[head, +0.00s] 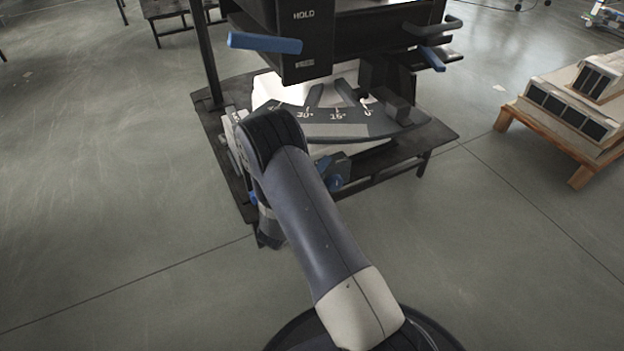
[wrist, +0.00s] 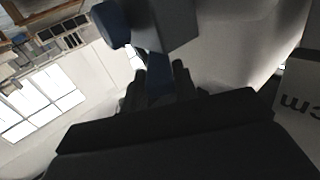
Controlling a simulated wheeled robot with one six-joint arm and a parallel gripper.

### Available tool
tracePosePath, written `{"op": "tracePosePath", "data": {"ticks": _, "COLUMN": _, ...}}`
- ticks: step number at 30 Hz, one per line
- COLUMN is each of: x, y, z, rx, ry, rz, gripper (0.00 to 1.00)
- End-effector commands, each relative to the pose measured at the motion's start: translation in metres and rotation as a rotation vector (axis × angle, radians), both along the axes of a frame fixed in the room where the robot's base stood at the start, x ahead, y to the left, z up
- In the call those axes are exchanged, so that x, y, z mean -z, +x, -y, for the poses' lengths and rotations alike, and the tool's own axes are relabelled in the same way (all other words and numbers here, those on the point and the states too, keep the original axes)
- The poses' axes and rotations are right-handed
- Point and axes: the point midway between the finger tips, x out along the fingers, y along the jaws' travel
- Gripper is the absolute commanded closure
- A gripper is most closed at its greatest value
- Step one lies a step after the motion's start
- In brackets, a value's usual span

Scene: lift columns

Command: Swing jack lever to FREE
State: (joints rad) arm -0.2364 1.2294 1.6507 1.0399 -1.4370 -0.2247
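A blue lever (head: 265,43) sticks out to the left from a dark housing, between the word HOLD above it and a small unreadable label below it. In the wrist view a blue bar (wrist: 159,88) runs down from a grey block (wrist: 178,22) and fills the gap between the dark fingers of my gripper (wrist: 159,80). A round blue knob (wrist: 110,23) is at the block's left. In the head view my arm hides the fingertips.
The machine stands on a dark table (head: 438,135) with an angle scale (head: 335,129). A blue-ended handle (head: 432,58) is on its right side. A wooden pallet (head: 545,125) with dark-fronted boxes stands at the right. The floor at the left is clear.

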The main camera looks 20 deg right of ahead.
Motion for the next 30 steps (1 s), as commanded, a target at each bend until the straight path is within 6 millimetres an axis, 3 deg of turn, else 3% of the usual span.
{"op": "tracePosePath", "data": {"ticks": 6, "x": 0.0, "y": -0.001, "z": 0.0, "rx": 0.002, "ry": 0.0, "rz": 0.0, "gripper": 0.55}}
{"op": "tracePosePath", "data": {"ticks": 16, "x": 0.0, "y": -0.004, "z": -0.003, "rx": 0.001, "ry": 0.001, "rz": -0.002, "gripper": 0.55}}
{"op": "tracePosePath", "data": {"ticks": 30, "x": -0.001, "y": -0.061, "z": -0.062, "rx": -0.003, "ry": -0.001, "rz": -0.002, "gripper": 0.55}}
